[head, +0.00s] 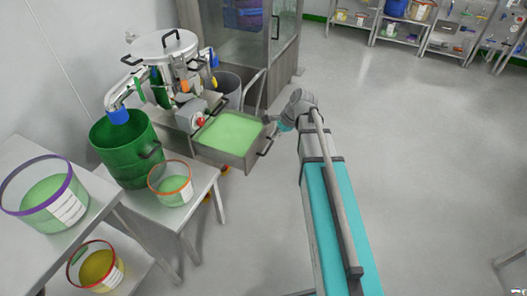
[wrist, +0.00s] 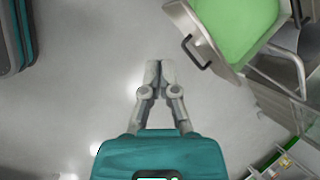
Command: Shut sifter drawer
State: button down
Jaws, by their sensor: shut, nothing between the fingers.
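The sifter (head: 168,62) stands at the upper left of the head view, with a round steel lid and hoses. Its steel drawer (head: 222,156) is pulled out and holds a bed of green powder (head: 230,133). A dark handle (head: 266,147) is on the drawer's front. In the wrist view the drawer (wrist: 203,36) is at upper right, its handle (wrist: 197,53) facing the fingers. My gripper (wrist: 154,64) is shut and empty, to the left of the handle and apart from it. In the head view my gripper (head: 270,122) is near the drawer's front, partly hidden by my wrist.
A green bin (head: 125,150) and an orange-rimmed tub (head: 172,190) stand on a steel table left of the drawer. A grey bin (head: 227,88) and a steel cabinet (head: 240,45) are behind. Shelves (head: 400,30) line the back.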

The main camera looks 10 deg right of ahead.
aim_at(256, 145)
jog(key=w+d+f+m+t+y+b, duration=0.2)
jog(key=w+d+f+m+b, duration=0.5)
jog(key=f+b, duration=0.5)
jog(key=w+m+b, duration=0.2)
jog(key=m, duration=0.1)
jog(key=shift+w+f+t, duration=0.15)
jog(key=shift+w+t, duration=0.15)
jog(key=shift+w, duration=0.1)
jog(key=shift+f, duration=0.1)
jog(key=b+x, duration=0.2)
jog(key=x, duration=0.2)
jog(key=a+r+b+x, duration=0.1)
jog(key=b+x, duration=0.2)
jog(key=w+b+x, duration=0.1)
jog(key=b+x, duration=0.1)
jog(key=x, duration=0.2)
jog(key=shift+w+a+r, duration=0.1)
jog(key=shift+w+a, duration=0.05)
jog(key=shift+a, duration=0.4)
jog(key=shift+w+a, duration=0.35)
jog(key=shift+a, duration=0.15)
